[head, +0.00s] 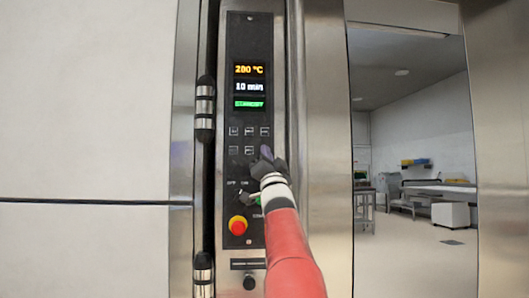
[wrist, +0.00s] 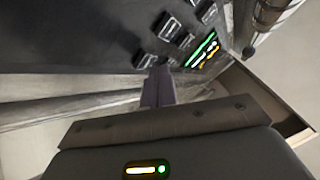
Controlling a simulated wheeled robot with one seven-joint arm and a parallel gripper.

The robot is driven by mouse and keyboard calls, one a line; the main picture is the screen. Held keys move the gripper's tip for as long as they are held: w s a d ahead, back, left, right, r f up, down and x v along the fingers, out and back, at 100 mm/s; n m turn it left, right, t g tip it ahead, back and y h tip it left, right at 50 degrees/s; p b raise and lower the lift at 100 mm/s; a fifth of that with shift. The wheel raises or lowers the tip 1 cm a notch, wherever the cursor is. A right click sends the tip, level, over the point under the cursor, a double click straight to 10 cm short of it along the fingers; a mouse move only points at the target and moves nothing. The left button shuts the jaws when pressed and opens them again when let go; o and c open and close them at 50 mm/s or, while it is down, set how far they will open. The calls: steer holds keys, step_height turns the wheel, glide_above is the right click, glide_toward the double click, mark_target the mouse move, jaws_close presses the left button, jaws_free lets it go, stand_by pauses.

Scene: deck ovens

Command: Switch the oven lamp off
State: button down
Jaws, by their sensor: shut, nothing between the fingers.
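The oven's dark control panel (head: 250,115) stands upright in the head view, with two rows of small square buttons (head: 249,131) below a lit display (head: 250,86). The buttons also show in the wrist view (wrist: 168,27). I cannot read which one is the lamp's. My gripper (head: 266,153) is shut and empty, its fingertips at the right end of the lower button row, covering the button there. In the wrist view the fingertips (wrist: 158,86) reach the panel close to a button (wrist: 146,60); I cannot tell whether they touch.
A red emergency button on a yellow ring (head: 238,226) sits lower on the panel. A vertical bar handle with black ends (head: 205,107) stands left of the panel. A room shows at right.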

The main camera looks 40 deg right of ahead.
steer(key=shift+w, duration=0.15)
steer(key=shift+w+d, duration=0.2)
steer(key=shift+w, duration=0.05)
steer(key=shift+s, duration=0.1)
stand_by(0.5)
steer(key=shift+s+a, duration=0.25)
steer(key=shift+s, duration=0.05)
steer(key=s+a+b, duration=0.3)
steer(key=s+b, duration=0.1)
steer(key=s, duration=0.1)
stand_by(0.4)
steer(key=shift+s, duration=0.1)
stand_by(0.4)
